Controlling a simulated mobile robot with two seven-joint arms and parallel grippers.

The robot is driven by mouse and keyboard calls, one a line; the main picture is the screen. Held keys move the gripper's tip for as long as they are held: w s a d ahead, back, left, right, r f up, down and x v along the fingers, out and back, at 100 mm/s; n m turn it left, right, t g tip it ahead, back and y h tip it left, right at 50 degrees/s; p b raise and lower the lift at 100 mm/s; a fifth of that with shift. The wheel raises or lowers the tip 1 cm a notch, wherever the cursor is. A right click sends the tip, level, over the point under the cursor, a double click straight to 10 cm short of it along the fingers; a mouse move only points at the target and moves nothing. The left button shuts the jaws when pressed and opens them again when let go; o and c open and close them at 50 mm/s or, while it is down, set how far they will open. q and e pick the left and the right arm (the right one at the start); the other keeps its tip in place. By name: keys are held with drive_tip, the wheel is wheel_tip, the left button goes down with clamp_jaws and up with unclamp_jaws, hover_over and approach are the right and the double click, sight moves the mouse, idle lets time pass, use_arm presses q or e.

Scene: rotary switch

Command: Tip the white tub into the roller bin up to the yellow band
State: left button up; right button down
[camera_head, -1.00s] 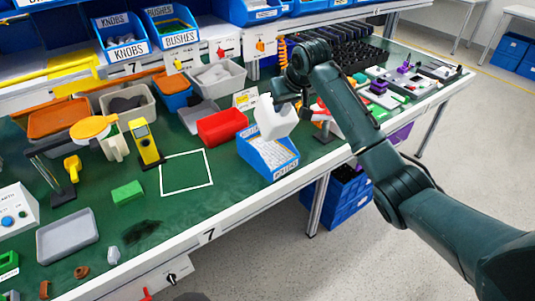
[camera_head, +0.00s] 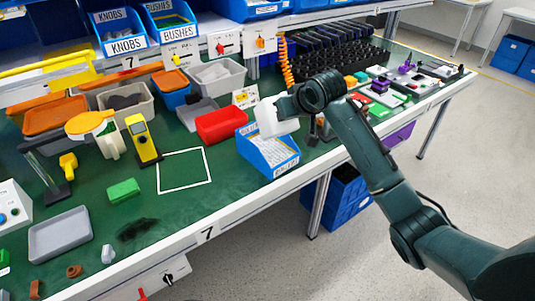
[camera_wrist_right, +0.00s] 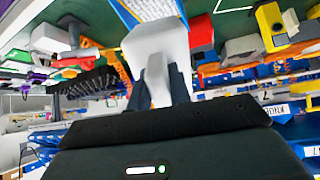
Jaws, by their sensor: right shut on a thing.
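The white tub (camera_head: 268,120) is in my right gripper (camera_head: 287,107), held tilted above the back part of the blue roller bin (camera_head: 283,170). In the right wrist view my right gripper (camera_wrist_right: 158,88) is shut on the tub's handle, and the tub body (camera_wrist_right: 158,42) lies beyond the fingers. The blue bin shows past the tub in that view (camera_wrist_right: 125,14). The bin has a white label on its front and pale contents. I cannot make out the yellow band or whether anything is pouring. My left gripper is not in view.
A red tray (camera_head: 222,126) stands just left of the bin. A white square outline (camera_head: 184,190) is bare on the green bench. A yellow meter (camera_head: 142,140) and green block (camera_head: 124,190) are further left. The bench's front edge is close to the bin.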

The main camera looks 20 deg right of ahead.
sight(288, 127)
idle(0.3)
